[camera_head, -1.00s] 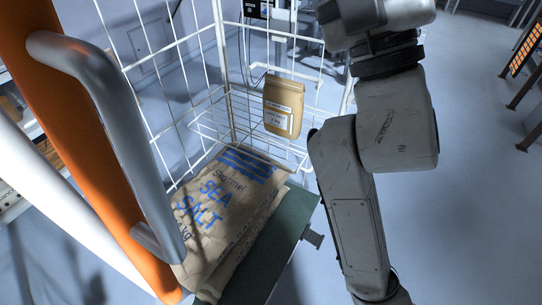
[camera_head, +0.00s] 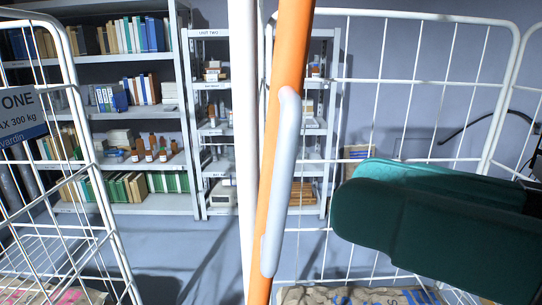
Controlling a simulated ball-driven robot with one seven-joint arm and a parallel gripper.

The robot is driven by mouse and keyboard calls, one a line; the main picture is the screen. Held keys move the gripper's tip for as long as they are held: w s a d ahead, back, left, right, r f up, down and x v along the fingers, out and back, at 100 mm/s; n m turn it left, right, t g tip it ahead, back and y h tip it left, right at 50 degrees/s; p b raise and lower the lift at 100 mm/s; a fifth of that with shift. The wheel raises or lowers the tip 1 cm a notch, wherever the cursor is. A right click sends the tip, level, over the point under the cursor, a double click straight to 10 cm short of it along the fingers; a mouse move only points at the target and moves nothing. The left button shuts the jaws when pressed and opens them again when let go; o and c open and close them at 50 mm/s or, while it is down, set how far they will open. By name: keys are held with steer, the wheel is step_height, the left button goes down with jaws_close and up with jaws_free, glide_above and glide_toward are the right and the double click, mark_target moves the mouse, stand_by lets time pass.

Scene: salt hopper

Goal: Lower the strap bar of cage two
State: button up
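The strap bar is an orange bar (camera_head: 285,60). It stands nearly upright and close to me, tilting slightly, and runs past both the top and bottom edges. A grey bent handle (camera_head: 279,190) is fixed to it. Cage two is the white wire cage (camera_head: 409,13) behind and to the right, with paper salt sacks (camera_head: 355,295) at the bottom edge. Two rounded dark green slabs (camera_head: 400,207) reach in from the right and look like my gripper's fingers. They lie well right of the handle, apart from it in the picture. Their gap is hidden.
A second wire cage (camera_head: 98,190) with a blue sign reading ONE stands at the left. A white post (camera_head: 243,150) stands beside the orange bar. Shelves (camera_head: 187,120) with books, bottles and boxes line the back wall. Floor shows clear between left cage and bar.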

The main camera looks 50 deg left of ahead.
steer(key=p+x, duration=0.2)
steer(key=x, duration=0.6)
steer(key=shift+s+a, duration=0.1)
steer(key=shift+a, duration=0.05)
steer(key=shift+c, duration=0.3)
jaws_close()
